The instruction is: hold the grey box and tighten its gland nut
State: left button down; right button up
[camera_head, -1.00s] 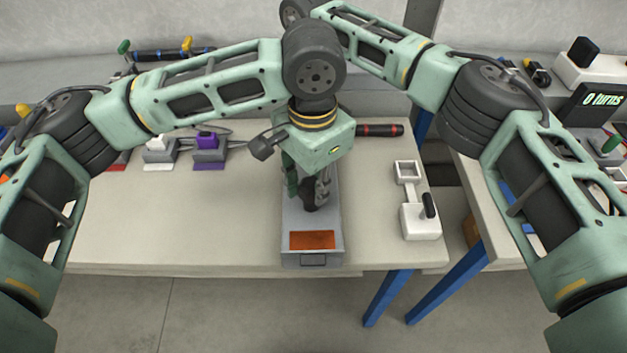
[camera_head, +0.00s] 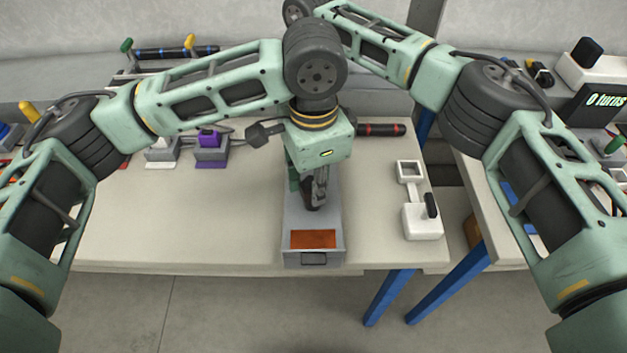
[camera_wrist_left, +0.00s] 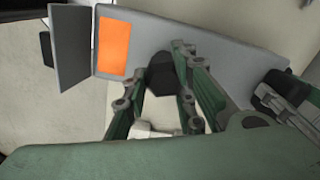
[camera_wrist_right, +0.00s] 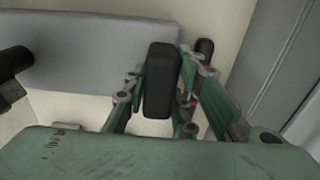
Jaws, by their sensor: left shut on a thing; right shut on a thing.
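The grey box (camera_head: 313,225), with an orange panel (camera_head: 313,239) on top, lies near the table's front edge. My left gripper (camera_head: 313,204) points down over it, shut on a black upright part (camera_wrist_left: 160,72) on the box top. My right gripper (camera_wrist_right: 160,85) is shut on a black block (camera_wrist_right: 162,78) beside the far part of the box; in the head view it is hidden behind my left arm. The left wrist view shows a dark piece at the right gripper (camera_wrist_left: 278,100). I cannot identify the gland nut for certain.
A white fixture (camera_head: 422,220) with a black lever stands right of the box. A black-and-red handle (camera_head: 381,130) lies behind. A display (camera_head: 603,101) reads "0 turns". The table's left front is clear.

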pick_arm(q)
jog(key=c, duration=1.6)
grip_release()
jog(key=shift+s, duration=0.15)
jog(key=shift+o, duration=0.2)
notch_tip(320, 180, up, 12)
